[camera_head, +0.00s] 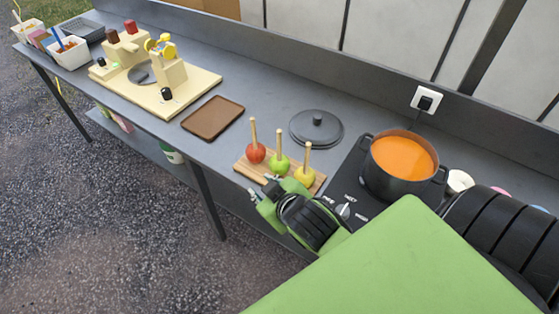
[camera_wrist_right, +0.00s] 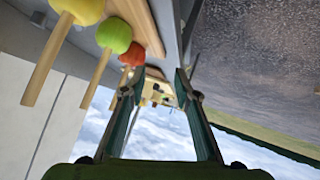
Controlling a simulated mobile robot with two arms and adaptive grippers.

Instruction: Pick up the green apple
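The green apple (camera_head: 279,165) stands on a wooden board (camera_head: 318,186) with its stick pointing up, between a red apple (camera_head: 256,154) and a yellow apple (camera_head: 304,177), each also on a stick. In the right wrist view, which is turned over, the green apple (camera_wrist_right: 114,35) is at upper left, outside the fingers. My right gripper (camera_head: 265,190) is at the board's near edge, just in front of the apples. Its fingers (camera_wrist_right: 157,82) are spread with nothing between them. My right arm hides part of the board's near side. My left gripper is not in view.
A pot of orange liquid (camera_head: 402,158) stands on a dark hob (camera_head: 350,185) right of the board. A dark lid (camera_head: 316,126) lies behind the apples. A brown tray (camera_head: 213,117) and a cream machine (camera_head: 158,75) are to the left.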

